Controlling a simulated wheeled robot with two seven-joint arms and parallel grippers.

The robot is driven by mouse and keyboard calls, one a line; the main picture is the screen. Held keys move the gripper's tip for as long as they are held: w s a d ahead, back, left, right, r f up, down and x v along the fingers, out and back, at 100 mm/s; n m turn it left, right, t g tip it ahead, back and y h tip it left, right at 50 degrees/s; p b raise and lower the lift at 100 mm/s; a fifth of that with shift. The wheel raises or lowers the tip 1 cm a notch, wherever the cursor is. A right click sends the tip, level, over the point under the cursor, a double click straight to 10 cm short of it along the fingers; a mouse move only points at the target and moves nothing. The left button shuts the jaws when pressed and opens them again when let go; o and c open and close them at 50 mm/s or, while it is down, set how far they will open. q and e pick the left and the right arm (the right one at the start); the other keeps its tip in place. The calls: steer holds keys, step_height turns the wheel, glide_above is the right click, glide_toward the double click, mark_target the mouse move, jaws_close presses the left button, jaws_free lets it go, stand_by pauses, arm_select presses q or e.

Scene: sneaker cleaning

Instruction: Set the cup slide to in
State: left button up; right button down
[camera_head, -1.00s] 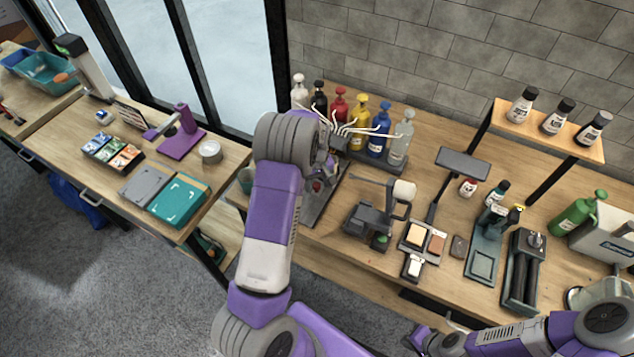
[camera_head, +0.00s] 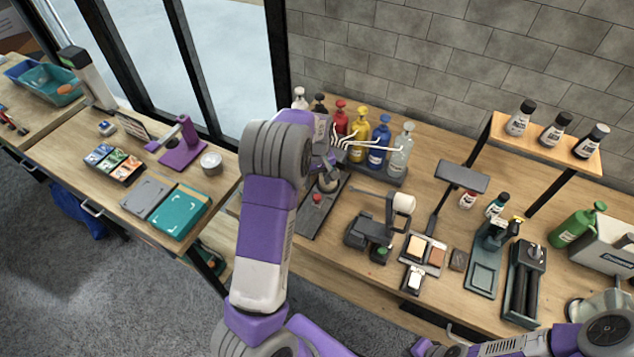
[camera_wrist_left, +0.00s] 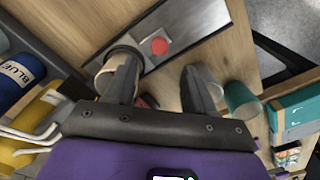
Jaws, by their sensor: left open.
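The cup slide is a grey metal track (camera_head: 320,218) with a round red button (camera_head: 317,198), on the table in front of the pump bottles. A dark ring holder (camera_head: 328,183) sits on it below my left gripper (camera_head: 327,168). In the left wrist view, the track (camera_wrist_left: 200,28) and red button (camera_wrist_left: 159,46) show beyond the fingers. The dark ring (camera_wrist_left: 126,53) with a pale cup (camera_wrist_left: 108,78) is beside the left-hand finger, partly hidden by it. My left gripper (camera_wrist_left: 158,82) is open, with nothing clearly held. My right gripper (camera_head: 428,347) is cut off at the bottom edge.
In the left wrist view, a teal cup (camera_wrist_left: 240,100) stands near the right-hand finger.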

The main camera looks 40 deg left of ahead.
mark_target(317, 196)
arm_select(q)
steer(key=shift+c, duration=0.3)
steer(key=shift+s+f, duration=0.15)
steer(key=shift+f, duration=0.1)
steer(key=s+f+n+h, duration=0.1)
steer(key=n, duration=0.1)
steer(key=s+f+n+t+h, duration=0.1)
steer(key=n+h, duration=0.1)
steer(key=n, duration=0.1)
steer(key=s+f+n+t+h, duration=0.1)
steer(key=n, duration=0.1)
steer(key=shift+f+n, duration=0.15)
steer(key=shift+n, duration=0.15)
steer(key=shift+s+a+n+t+h, duration=0.15)
steer(key=shift+n+t+h, duration=0.2)
steer(key=shift+n, duration=0.25)
steer(key=shift+s+a+n+t+h, duration=0.15)
steer(key=shift+n+t+h, duration=0.15)
steer(key=shift+n, duration=0.3)
steer(key=w+f+n+t, duration=0.1)
steer(key=n, duration=0.1)
steer(key=w+f+n+t, duration=0.1)
steer(key=n, duration=0.2)
steer(key=w+f+n+t, duration=0.1)
steer(key=f+n+t, duration=0.1)
steer(key=n, duration=0.1)
steer(key=shift+f, duration=0.1)
